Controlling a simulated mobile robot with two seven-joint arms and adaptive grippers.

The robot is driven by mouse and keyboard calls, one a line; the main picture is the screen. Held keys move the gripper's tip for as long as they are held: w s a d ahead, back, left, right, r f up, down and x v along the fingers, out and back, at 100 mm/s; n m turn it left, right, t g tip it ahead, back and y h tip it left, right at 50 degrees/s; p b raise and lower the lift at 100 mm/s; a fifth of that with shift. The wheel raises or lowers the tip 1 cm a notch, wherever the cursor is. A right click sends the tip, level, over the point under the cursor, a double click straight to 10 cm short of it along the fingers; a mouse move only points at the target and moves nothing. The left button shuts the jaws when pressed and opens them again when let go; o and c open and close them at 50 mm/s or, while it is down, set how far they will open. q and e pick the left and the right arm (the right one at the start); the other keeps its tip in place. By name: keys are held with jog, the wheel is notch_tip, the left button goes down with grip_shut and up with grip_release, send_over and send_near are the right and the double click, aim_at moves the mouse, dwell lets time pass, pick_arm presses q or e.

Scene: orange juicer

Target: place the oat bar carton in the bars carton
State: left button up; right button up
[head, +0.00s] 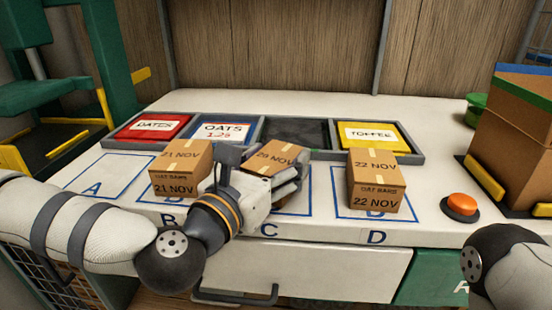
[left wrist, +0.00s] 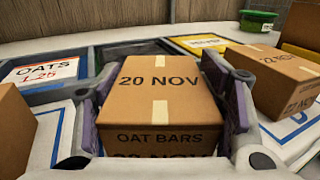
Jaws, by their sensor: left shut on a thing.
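My left gripper (head: 277,170) is shut on an oat bar carton (head: 272,155) marked 20 NOV at square C. In the left wrist view the purple-padded fingers of the gripper (left wrist: 162,100) press both sides of this carton (left wrist: 160,85), labelled OAT BARS. I cannot tell whether its base touches the table. A 21 NOV carton (head: 180,168) stands at square B and a 22 NOV carton (head: 376,182) at square D. A large open-looking brown carton (head: 520,125) with blue and green edges stands at the far right; its inside is hidden. My right gripper is out of view.
A grey tray (head: 345,119) behind the cartons holds red DATES (head: 152,127), blue OATS (head: 222,130) and yellow TOFFEE (head: 372,135) compartments, plus a dark one. An orange button (head: 461,204) sits between the 22 NOV carton and the large carton. Square A (head: 100,178) is empty.

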pick_arm(q)
jog(key=shift+w+a+f, duration=0.1)
jog(key=shift+w+f, duration=0.05)
jog(key=shift+w, duration=0.15)
jog(key=o, duration=1.5)
jog(key=shift+s, duration=0.1)
jog(key=shift+c, duration=0.2)
